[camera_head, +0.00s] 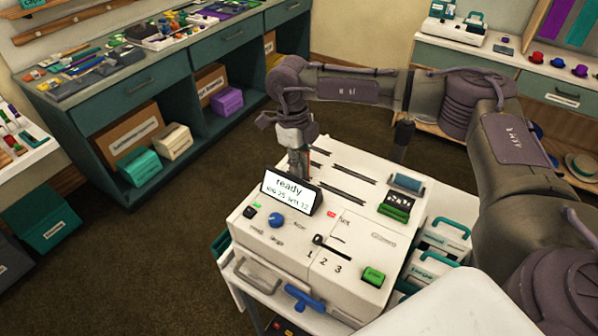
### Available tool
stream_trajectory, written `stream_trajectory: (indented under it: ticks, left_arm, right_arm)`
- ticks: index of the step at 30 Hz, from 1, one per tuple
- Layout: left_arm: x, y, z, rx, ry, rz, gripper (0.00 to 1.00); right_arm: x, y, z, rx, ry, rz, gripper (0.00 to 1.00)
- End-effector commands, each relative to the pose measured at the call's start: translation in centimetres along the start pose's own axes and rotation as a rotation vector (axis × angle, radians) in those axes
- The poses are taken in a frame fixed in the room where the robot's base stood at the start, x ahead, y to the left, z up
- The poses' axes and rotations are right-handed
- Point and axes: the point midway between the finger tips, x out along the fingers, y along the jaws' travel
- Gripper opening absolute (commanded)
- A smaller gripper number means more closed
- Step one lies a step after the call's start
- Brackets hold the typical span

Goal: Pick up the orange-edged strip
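My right gripper (299,168) points down at the white machine (340,225), just behind its small display that reads "ready". Its fingers are small and dark here, and the display hides their tips in part, so I cannot tell whether they are open or shut. A thin orange-red sliver (308,158) shows right beside the fingers. It may be the edge of the orange-edged strip, but I cannot tell whether it is held or stands in a slot. My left gripper is not in view.
A cluttered teal counter (130,80) stands back left. Open carpet lies left of the machine.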

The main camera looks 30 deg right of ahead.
Motion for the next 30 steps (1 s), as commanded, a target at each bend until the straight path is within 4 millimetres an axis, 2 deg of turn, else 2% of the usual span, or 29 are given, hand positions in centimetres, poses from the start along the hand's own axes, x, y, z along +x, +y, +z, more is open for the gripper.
stream_trajectory:
  ticks: [1,3,16,20,27,30]
  left_arm:
    - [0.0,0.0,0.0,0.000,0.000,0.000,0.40]
    - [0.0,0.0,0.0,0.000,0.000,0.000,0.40]
    - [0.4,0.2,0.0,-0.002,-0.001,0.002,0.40]
    - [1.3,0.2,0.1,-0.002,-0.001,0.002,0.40]
    - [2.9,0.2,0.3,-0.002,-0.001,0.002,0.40]
    - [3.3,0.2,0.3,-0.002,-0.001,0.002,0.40]
  right_arm:
    - [0.0,0.0,0.0,0.000,0.000,0.000,0.07]
    - [0.0,0.0,0.0,0.000,0.000,0.000,0.00]
    - [-0.6,0.0,0.0,0.000,-0.002,-0.001,0.00]
    - [-2.4,0.0,-0.2,-0.001,-0.005,-0.001,0.00]
    - [-7.2,0.0,-0.8,0.000,-0.005,-0.001,0.00]
    - [-8.7,0.0,-1.0,0.000,-0.002,-0.001,0.00]
